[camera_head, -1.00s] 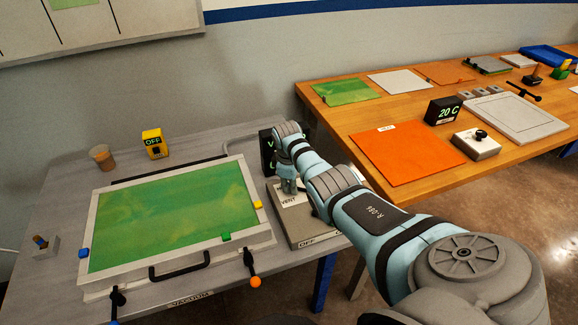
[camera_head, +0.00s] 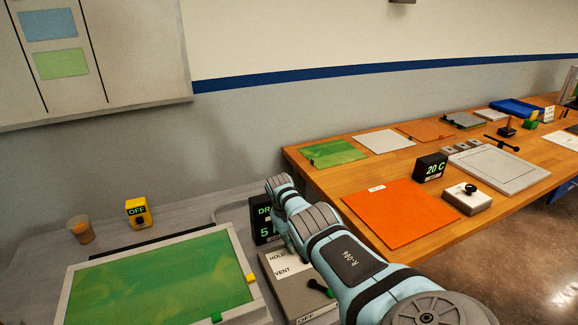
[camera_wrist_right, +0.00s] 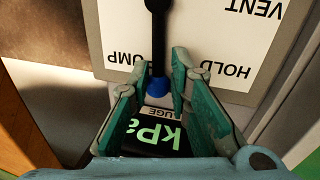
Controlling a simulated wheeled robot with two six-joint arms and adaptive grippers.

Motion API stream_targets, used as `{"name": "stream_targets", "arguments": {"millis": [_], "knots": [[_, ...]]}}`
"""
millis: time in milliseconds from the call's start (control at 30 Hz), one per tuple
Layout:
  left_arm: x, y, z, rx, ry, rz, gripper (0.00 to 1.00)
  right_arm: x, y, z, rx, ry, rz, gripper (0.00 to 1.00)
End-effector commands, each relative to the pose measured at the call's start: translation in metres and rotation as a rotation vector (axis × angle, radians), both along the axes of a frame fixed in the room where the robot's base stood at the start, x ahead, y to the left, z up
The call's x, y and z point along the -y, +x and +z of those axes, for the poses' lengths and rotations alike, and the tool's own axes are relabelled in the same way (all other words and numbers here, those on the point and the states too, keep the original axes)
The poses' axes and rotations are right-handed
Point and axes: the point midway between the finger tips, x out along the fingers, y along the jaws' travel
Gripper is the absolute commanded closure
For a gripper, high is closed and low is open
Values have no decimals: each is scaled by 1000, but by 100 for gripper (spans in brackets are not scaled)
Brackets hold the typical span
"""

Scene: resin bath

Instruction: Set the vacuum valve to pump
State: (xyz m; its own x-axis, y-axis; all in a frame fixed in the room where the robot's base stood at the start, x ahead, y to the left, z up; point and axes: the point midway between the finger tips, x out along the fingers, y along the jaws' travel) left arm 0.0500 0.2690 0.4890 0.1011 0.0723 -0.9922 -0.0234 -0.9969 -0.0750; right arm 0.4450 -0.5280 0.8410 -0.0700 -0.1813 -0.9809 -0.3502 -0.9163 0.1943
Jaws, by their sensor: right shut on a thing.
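The vacuum valve is a grey box with a white label plate (camera_head: 284,265) at the right end of the grey table. HOLD and VENT show on it in the head view. In the right wrist view, the plate (camera_wrist_right: 225,30) shows VENT, HOLD and part of PUMP, upside down. The valve's black handle (camera_wrist_right: 157,35) has a blue tip and lies at the PUMP word, covering its first letter. My right gripper (camera_wrist_right: 160,75) is shut on the handle's blue end; its fingers stand on either side. In the head view my arm hides these fingers. My left gripper is out of view.
A gauge (camera_head: 262,214), partly hidden by my arm, stands behind the valve. A yellow OFF box (camera_head: 138,212) and cup (camera_head: 81,229) stand behind.

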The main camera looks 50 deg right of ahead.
Motion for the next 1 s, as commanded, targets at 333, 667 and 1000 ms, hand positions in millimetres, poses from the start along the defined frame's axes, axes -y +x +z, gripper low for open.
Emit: {"name": "stream_targets", "arguments": {"millis": [333, 667, 1000], "knots": [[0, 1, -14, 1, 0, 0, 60, 9, 1, 3, 15, -7, -89, 100], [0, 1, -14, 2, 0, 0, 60, 12, 0, 5, 16, -13, -97, 100], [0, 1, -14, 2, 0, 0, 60, 9, -1, 3, 8, -8, -95, 70]]}}
